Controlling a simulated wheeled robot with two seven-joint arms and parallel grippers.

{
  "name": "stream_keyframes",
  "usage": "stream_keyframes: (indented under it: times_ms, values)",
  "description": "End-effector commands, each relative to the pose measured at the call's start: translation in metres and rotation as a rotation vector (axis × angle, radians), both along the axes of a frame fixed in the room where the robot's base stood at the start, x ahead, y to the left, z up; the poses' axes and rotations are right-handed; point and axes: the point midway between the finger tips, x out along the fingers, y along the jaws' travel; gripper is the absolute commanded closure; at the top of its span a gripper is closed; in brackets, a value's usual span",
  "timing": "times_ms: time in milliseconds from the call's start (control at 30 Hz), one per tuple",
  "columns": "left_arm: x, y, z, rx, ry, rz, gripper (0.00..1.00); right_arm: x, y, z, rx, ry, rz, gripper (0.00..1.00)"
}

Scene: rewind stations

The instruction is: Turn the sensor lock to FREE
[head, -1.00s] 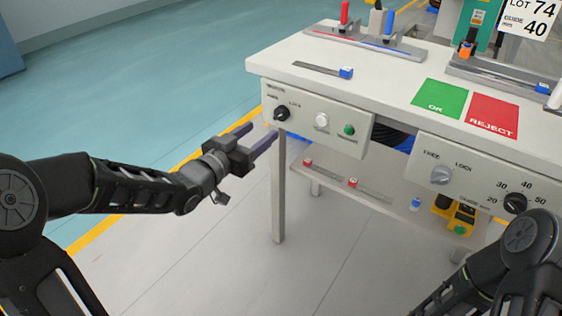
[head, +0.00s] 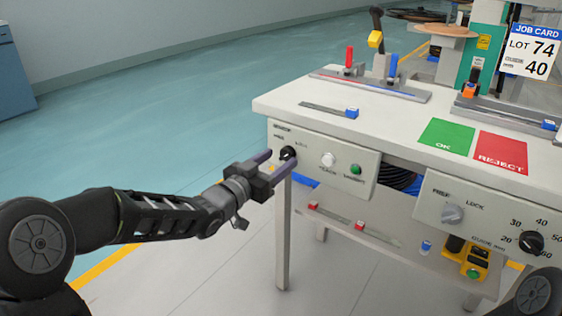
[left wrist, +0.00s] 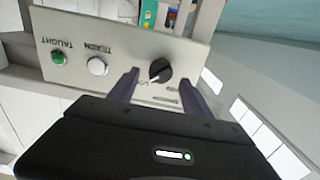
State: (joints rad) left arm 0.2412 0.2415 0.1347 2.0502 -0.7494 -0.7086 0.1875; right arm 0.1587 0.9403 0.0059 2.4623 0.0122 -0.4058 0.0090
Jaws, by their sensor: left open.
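A black knob (head: 288,153) sits on the left control panel (head: 335,195), beside small FREE and LOCK lettering that is hard to read. It also shows in the left wrist view (left wrist: 160,70), with a white pointer mark on its face. My left gripper (head: 276,164) is open, with its dark fingertips close to this knob. In the left wrist view the fingertips (left wrist: 160,82) stand on either side of the knob; I cannot tell whether they touch it. My right gripper is out of view.
A white button (head: 328,160) and a green button (head: 355,169) sit right of the knob. The right panel has a grey FREE/LOCK knob (head: 452,214) and a black dial (head: 531,242). The white tabletop (head: 385,135) overhangs the panels. Open floor lies left.

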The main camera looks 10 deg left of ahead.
Motion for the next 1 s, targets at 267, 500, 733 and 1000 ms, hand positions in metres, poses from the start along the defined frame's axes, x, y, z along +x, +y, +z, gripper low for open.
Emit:
stream_keyframes:
  times_ms: [267, 500, 733, 1000]
  values:
    - [0.02, -0.008, 0.0, -0.001, 0.0, 0.001, 0.43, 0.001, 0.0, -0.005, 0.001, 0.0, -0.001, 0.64]
    - [0.019, -0.008, 0.0, -0.001, 0.0, 0.001, 0.45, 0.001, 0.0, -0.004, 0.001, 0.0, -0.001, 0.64]
    - [0.019, -0.007, 0.0, -0.001, 0.0, 0.001, 0.64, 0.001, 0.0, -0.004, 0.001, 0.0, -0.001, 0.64]
    - [0.019, -0.007, 0.0, -0.001, 0.0, 0.001, 0.86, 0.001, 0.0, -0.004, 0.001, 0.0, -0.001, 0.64]
